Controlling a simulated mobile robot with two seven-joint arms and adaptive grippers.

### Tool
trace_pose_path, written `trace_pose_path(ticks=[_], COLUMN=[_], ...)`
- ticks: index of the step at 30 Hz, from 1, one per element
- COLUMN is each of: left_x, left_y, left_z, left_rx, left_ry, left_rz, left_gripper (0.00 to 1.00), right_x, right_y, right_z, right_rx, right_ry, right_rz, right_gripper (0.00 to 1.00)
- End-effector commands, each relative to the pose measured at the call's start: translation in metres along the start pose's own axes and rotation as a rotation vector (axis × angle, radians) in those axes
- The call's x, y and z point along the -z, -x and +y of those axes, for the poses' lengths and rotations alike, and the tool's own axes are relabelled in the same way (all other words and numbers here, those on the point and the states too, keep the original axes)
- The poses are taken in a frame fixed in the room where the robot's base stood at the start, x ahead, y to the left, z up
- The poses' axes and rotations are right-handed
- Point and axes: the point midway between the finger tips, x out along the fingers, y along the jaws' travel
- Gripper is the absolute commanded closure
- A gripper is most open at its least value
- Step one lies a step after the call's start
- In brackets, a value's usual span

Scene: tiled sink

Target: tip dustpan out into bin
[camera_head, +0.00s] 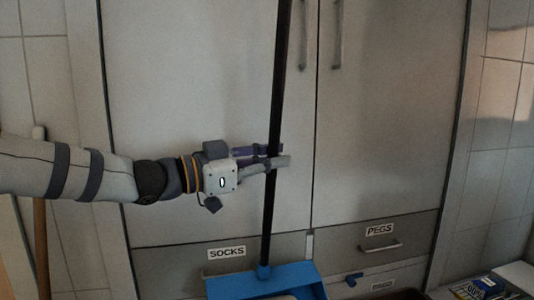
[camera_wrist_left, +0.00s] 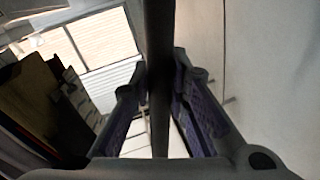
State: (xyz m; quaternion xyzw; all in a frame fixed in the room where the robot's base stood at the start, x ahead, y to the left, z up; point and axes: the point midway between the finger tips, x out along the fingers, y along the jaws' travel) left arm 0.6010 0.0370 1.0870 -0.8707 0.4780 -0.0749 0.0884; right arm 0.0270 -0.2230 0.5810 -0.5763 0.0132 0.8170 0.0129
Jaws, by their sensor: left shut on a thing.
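A blue dustpan (camera_head: 290,280) with a long black handle (camera_head: 279,85) shows in the head view, pan at the bottom edge and partly cut off. My left gripper (camera_head: 276,161) is shut on the handle, which stands nearly upright, leaning slightly. In the left wrist view the handle (camera_wrist_left: 160,80) runs between the two fingers of my left gripper (camera_wrist_left: 160,100). What the pan holds is hard to make out. A dark rounded rim at the bottom edge may be the bin, but I cannot tell. My right gripper is not in view.
White cupboard doors (camera_head: 385,110) stand behind the handle, with drawers labelled SOCKS (camera_head: 227,252) and PEGS (camera_head: 379,230) below. A wooden stick (camera_head: 40,230) leans at the left. Small boxes (camera_head: 480,288) lie at the bottom right.

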Motion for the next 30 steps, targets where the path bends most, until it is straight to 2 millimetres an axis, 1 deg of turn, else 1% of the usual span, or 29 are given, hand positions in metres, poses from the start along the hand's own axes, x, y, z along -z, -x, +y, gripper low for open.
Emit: trace_pose_path(ticks=[1,4,8,15,19,28,30], left_x=[0.005,0.003,0.005,0.011,0.017,0.024,0.022], left_y=[0.002,0.004,0.007,0.013,0.016,0.024,0.025], left_z=[0.006,0.017,0.034,0.063,0.079,0.116,0.124], left_rx=[-0.002,0.001,-0.004,-0.004,-0.005,-0.003,-0.003], left_ry=[-0.012,-0.036,-0.071,-0.138,-0.179,-0.265,-0.283], left_rz=[0.009,0.013,0.019,0.033,0.044,0.06,0.063], left_gripper=[1.0,1.0,1.0,1.0,1.0,1.0,1.0], right_x=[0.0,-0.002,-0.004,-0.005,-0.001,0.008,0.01], right_y=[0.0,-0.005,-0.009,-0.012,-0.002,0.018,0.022], right_z=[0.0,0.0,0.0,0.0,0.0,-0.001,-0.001], right_rx=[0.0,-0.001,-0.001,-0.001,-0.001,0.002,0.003], right_ry=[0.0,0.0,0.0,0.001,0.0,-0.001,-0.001], right_rz=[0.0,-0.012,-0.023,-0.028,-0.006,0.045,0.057], right_gripper=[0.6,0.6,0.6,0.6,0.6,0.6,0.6])
